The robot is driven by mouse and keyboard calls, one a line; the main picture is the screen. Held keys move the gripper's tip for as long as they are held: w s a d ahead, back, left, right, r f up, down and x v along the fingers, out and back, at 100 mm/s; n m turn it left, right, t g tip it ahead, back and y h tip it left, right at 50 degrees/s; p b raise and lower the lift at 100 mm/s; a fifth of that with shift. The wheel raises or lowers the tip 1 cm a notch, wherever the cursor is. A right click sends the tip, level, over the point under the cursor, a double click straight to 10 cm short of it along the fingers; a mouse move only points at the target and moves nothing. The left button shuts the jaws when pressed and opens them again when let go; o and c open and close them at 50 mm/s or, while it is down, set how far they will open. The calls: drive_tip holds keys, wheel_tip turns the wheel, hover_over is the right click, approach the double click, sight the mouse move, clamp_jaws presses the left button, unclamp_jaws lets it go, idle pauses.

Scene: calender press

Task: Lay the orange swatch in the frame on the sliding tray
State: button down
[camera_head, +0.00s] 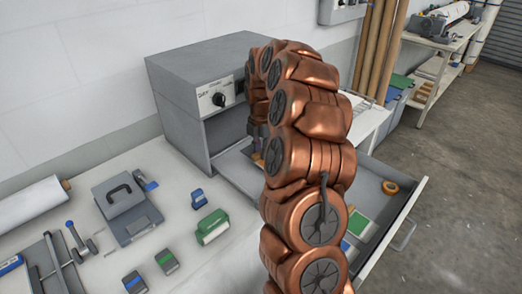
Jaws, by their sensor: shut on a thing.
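My gripper (258,146) shows only in part, at the front of the grey press (185,113), to the left of my copper-coloured arm. It points down and is shut on a small orange piece, the orange swatch (257,157), of which only a sliver shows. A grey flat surface (235,167), which looks like the sliding tray, lies below my gripper in front of the press opening. The frame on it is hidden behind my arm, and I cannot tell whether the swatch touches it.
An open grey drawer (412,196) at right holds an orange tape roll (390,187) and a green swatch (358,222). A green-handled tool (212,227), a grey handled block (122,199) and small blocks stand on the white bench (88,184). Floor at right is clear.

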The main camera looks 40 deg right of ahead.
drive_tip(key=shift+f, duration=0.6)
drive_tip(key=shift+f, duration=0.2)
drive_tip(key=c, duration=1)
unclamp_jaws()
drive_tip(key=shift+r, duration=0.1)
wheel_tip(320, 180, up, 10)
drive_tip(key=b, duration=0.3)
drive_tip(key=shift+r, duration=0.25)
drive_tip(key=shift+r+b, duration=0.4)
drive_tip(key=shift+r, duration=0.45)
